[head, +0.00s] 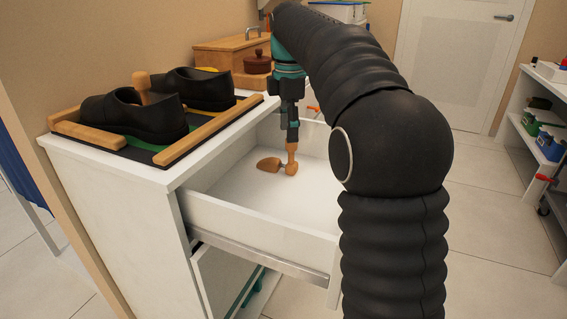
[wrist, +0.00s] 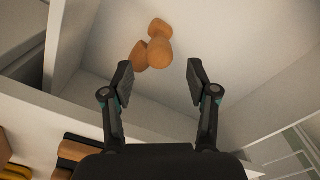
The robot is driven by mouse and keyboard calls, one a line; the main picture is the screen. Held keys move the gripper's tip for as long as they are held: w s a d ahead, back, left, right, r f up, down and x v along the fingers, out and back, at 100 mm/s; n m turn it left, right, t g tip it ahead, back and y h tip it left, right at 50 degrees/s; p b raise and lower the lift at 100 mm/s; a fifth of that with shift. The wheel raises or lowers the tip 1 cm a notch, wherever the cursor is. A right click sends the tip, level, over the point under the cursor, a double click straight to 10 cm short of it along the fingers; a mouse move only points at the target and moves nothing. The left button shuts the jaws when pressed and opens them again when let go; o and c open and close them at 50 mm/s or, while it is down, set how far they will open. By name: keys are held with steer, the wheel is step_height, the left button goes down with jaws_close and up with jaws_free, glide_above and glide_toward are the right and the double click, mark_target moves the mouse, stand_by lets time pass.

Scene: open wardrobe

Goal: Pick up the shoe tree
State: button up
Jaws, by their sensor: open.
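The wooden shoe tree (head: 270,165) is orange-brown and lies on the white floor of the open drawer (head: 250,232). In the wrist view the shoe tree (wrist: 158,45) shows rounded wooden parts, just beyond and between the fingertips. My gripper (wrist: 158,78) is open, with a finger to each side and nothing between the pads. In the head view my gripper (head: 292,136) points down into the drawer over the shoe tree's right end. I cannot tell whether it touches the wood.
Black shoes (head: 135,118) stand on a dark mat with wooden rails on the cabinet top (head: 175,170); a wooden knob rises by the front shoe. A wooden box (head: 225,55) and lidded pot (head: 257,62) stand behind. Drawer walls enclose my gripper. Shelves (head: 540,130) stand at right.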

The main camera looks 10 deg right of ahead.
mark_target(290, 147)
steer(key=shift+d+f+b, duration=0.2)
steer(key=shift+f+b, duration=0.35)
steer(key=shift+f, duration=2.25)
steer(key=c, duration=1.1)
